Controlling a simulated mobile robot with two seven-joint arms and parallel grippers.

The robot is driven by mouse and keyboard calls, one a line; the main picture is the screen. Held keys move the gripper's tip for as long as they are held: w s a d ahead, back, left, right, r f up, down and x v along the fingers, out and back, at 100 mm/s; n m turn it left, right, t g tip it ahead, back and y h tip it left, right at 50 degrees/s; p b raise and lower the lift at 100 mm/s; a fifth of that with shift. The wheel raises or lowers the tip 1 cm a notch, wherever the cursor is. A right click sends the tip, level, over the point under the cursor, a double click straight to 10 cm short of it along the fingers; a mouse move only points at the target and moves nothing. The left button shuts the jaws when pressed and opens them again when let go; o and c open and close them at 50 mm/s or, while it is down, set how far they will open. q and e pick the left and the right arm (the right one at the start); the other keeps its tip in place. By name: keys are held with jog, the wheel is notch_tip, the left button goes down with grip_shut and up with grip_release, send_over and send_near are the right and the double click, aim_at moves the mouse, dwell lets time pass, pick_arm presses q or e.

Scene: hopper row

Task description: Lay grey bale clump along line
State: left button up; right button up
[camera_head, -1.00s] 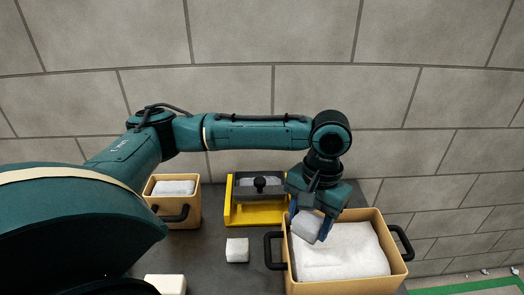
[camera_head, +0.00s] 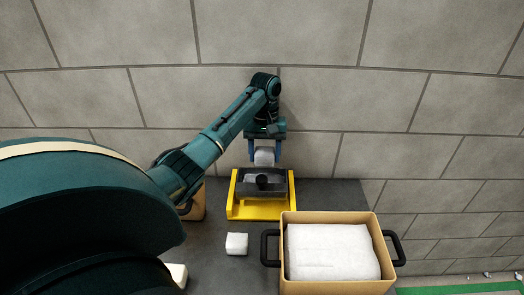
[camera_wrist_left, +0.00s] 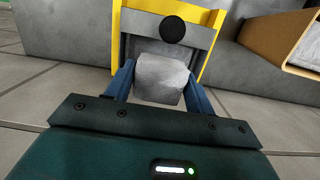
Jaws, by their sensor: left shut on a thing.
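My left gripper (camera_head: 265,152) is shut on a grey-white clump (camera_head: 264,158) and holds it above the back of a yellow-framed hopper (camera_head: 236,204). In the left wrist view the clump (camera_wrist_left: 161,80) sits between the blue fingers of the left gripper (camera_wrist_left: 161,84), with the hopper (camera_wrist_left: 200,70) just beyond it. The hopper has a grey tray and a round black knob (camera_head: 263,180). I cannot tell whether the clump touches the hopper. No line shows clearly on it. My right gripper is in neither view.
A tan crate (camera_head: 332,288) with black handles holds a large white bale (camera_head: 332,252) at the front right. A loose white block (camera_head: 237,243) lies on the dark table (camera_head: 215,268). Another tan bin (camera_head: 197,205) is partly behind my arm. A block wall stands behind.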

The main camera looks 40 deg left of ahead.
pick_arm(q)
jog(key=shift+s+a+f, duration=0.25)
jog(key=shift+s+f, duration=0.05)
jog(key=shift+f+b, duration=0.4)
jog(key=shift+f, duration=3.05)
jog(key=shift+f+p, duration=0.15)
jog(key=shift+p, duration=0.2)
jog(key=shift+f, duration=0.4)
jog(key=o, duration=1)
jog(key=shift+o, duration=0.2)
jog(key=shift+r, duration=0.1)
